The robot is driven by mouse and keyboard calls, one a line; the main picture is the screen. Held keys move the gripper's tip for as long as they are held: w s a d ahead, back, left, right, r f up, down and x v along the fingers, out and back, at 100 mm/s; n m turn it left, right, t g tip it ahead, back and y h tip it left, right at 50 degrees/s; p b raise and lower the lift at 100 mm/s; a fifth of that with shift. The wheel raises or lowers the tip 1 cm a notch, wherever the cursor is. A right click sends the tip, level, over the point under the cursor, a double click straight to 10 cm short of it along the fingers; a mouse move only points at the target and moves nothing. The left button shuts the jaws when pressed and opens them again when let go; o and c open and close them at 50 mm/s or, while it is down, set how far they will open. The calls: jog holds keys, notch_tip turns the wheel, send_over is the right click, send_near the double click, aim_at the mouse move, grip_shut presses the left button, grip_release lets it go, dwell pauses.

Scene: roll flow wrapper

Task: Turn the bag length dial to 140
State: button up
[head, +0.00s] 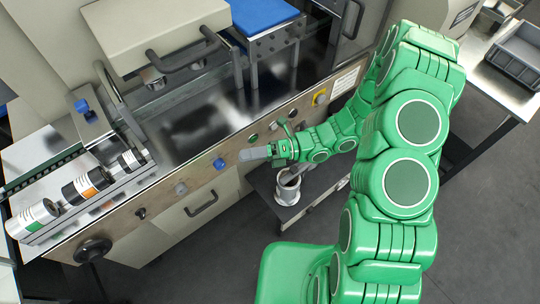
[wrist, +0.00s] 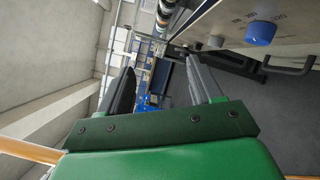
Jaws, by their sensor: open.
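A round blue dial (head: 219,164) sits on the front panel of the wrapper. It also shows at the upper right of the wrist view (wrist: 260,33), with small printed marks beside it that I cannot read for certain. I cannot confirm from its lettering that it is the bag length dial, nor read its setting. My gripper (head: 250,154) is just right of the blue dial in the head view, pointing left along the panel. In the wrist view its two fingers (wrist: 163,75) are apart with nothing between them, and the dial lies outside them.
The panel also carries a grey knob (head: 181,189), a black knob (head: 141,213) and a yellow-based button (head: 319,97). A black handwheel (head: 92,250) juts out at lower left. A drawer handle (head: 201,204) is below the dial. A pot (head: 288,187) stands on a low shelf beneath my arm.

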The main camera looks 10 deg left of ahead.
jog(key=s+d+r+n+g+h, duration=0.1)
jog(key=s+d+r+n+h, duration=0.2)
jog(key=r+n, duration=0.3)
jog(key=s+d+r+n+g+h, duration=0.2)
jog(key=s+d+r+n+h, duration=0.1)
jog(key=r+n, duration=0.3)
jog(key=shift+s+d+r+n+h, duration=0.3)
jog(key=shift+s+n+h, duration=0.5)
jog(key=shift+n, duration=0.2)
dwell(0.4)
jog(key=shift+d, duration=0.1)
dwell(0.5)
jog(key=s+d+r+n+t+h, duration=0.3)
jog(key=s+d+r+n+h, duration=0.1)
jog(key=d, duration=0.5)
jog(key=s+d+r+n+t+h, duration=0.4)
jog(key=s+d+r+n+h, duration=0.1)
jog(key=d, duration=0.5)
jog(key=shift+d+r+n+t+h, duration=0.3)
jog(key=shift+r+n+h, duration=0.2)
jog(key=shift+r+n, duration=1.15)
jog(key=shift+f+n, duration=0.25)
jog(key=shift+f, duration=0.1)
jog(key=shift+c, duration=0.4)
